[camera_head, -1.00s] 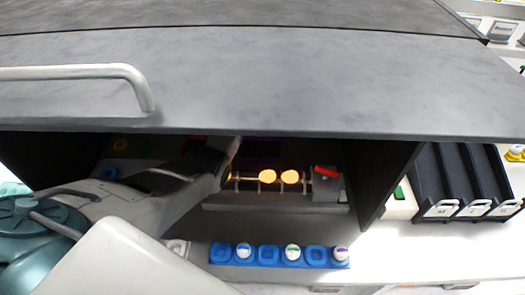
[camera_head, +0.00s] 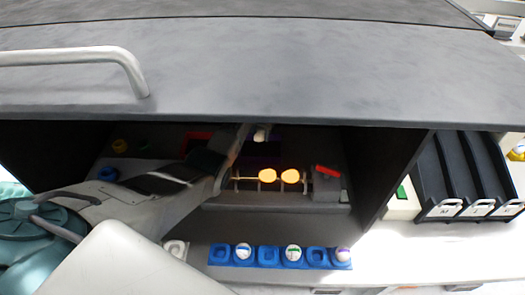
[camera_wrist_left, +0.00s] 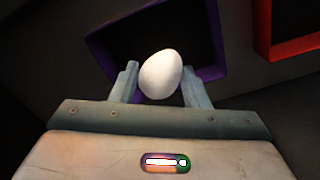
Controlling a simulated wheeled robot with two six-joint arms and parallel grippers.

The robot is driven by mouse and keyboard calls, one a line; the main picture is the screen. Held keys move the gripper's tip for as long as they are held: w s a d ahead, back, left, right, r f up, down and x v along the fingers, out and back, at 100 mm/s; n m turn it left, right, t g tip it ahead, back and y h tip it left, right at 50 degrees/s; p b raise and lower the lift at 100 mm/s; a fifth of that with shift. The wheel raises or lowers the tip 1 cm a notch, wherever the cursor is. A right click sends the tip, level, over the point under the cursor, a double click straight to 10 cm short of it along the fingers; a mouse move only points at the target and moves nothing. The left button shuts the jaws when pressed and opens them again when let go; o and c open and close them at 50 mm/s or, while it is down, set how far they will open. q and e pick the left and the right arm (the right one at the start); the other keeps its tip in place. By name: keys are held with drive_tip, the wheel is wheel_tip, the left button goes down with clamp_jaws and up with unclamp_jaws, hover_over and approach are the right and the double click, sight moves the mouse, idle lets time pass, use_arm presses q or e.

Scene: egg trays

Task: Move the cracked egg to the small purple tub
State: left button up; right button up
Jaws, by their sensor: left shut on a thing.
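My left gripper (camera_wrist_left: 160,84) is shut on a white egg (camera_wrist_left: 161,73), which sits between its two fingers. No crack shows on the side facing the left wrist view. The purple tub (camera_wrist_left: 213,73) shows as a dark opening with a purple rim, behind and around the egg in that view. I cannot tell how far above it the egg is. In the head view the left arm reaches into the dark cabinet, and the egg (camera_head: 261,134) shows at the gripper near the cabinet's top edge. The purple tub is dim there. My right gripper is not in view.
A red-rimmed tub (camera_wrist_left: 263,38) stands beside the purple one. Two glowing eggs (camera_head: 279,176) rest on a rack with a grey block (camera_head: 326,188). A blue egg tray (camera_head: 268,256) lies in front. The cabinet's grey top (camera_head: 260,75) overhangs the arm.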

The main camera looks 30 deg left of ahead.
sight(261, 152)
use_arm(q)
drive_tip(key=shift+f+b, duration=0.4)
drive_tip(key=shift+f, duration=0.15)
idle(0.5)
drive_tip(key=shift+f+b, duration=0.6)
drive_tip(key=shift+f, duration=0.3)
idle(0.3)
drive_tip(key=shift+f+b, duration=0.9)
drive_tip(key=shift+f, duration=0.45)
idle(0.5)
idle(0.4)
drive_tip(key=o, duration=0.7)
drive_tip(key=shift+r, duration=0.1)
